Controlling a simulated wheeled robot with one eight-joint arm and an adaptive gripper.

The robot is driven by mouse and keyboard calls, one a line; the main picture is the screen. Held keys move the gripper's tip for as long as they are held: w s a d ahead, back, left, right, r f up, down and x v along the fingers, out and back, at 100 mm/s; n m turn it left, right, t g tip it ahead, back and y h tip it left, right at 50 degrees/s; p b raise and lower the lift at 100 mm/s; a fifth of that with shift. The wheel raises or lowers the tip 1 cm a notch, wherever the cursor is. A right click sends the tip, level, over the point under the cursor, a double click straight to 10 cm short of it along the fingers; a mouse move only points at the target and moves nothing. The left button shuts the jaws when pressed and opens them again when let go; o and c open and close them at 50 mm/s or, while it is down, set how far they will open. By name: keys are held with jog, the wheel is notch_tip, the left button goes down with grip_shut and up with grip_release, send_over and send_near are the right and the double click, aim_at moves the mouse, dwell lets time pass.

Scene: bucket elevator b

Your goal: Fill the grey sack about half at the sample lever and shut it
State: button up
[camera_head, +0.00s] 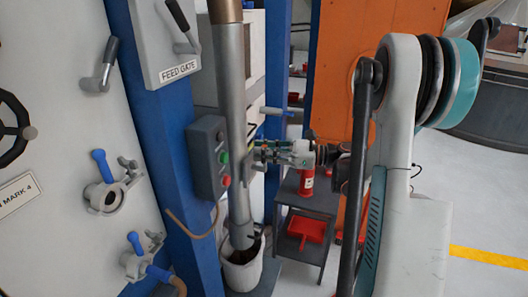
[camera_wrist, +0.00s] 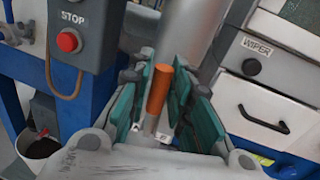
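A grey sloping pipe (camera_head: 234,120) runs down in the head view, and it also shows in the wrist view (camera_wrist: 187,30). A pale, open-topped container (camera_head: 242,272) stands at its foot with dark material inside; I cannot tell if it is the grey sack. My gripper (camera_head: 258,153) is beside the pipe at mid-height. In the wrist view, an orange-gripped lever (camera_wrist: 159,90) stands between my open gripper's (camera_wrist: 160,105) teal fingers, with gaps visible on the sides. The lever is not clearly visible in the head view.
A grey control box (camera_head: 207,157) with a green and a red button is left of the pipe; the wrist view shows its red STOP button (camera_wrist: 68,41). A grey side table (camera_head: 302,203) holds a red canister (camera_head: 306,181) and red scoop (camera_head: 306,229). A drawer (camera_wrist: 268,110) is at right.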

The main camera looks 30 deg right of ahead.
grip_shut()
jog(key=shift+s+a, duration=0.1)
jog(key=shift+s+a+f+n+g+h, duration=0.1)
jog(key=shift+s+a+f+n+h, duration=0.25)
jog(key=shift+n, duration=0.6)
jog(key=shift+s+a+f+n+g+h, duration=0.1)
jog(key=shift+s+a+n, duration=0.2)
jog(key=shift+a+n, duration=0.45)
jog(key=shift+s+a+f+n+g+h, duration=0.15)
jog(key=shift+s+a+f+n, duration=0.15)
jog(key=shift+n, duration=0.8)
jog(key=shift+s, duration=0.1)
jog(key=o, duration=0.7)
grip_release()
jog(key=shift+d, duration=0.1)
jog(key=shift+c, duration=0.2)
jog(key=v, duration=1.2)
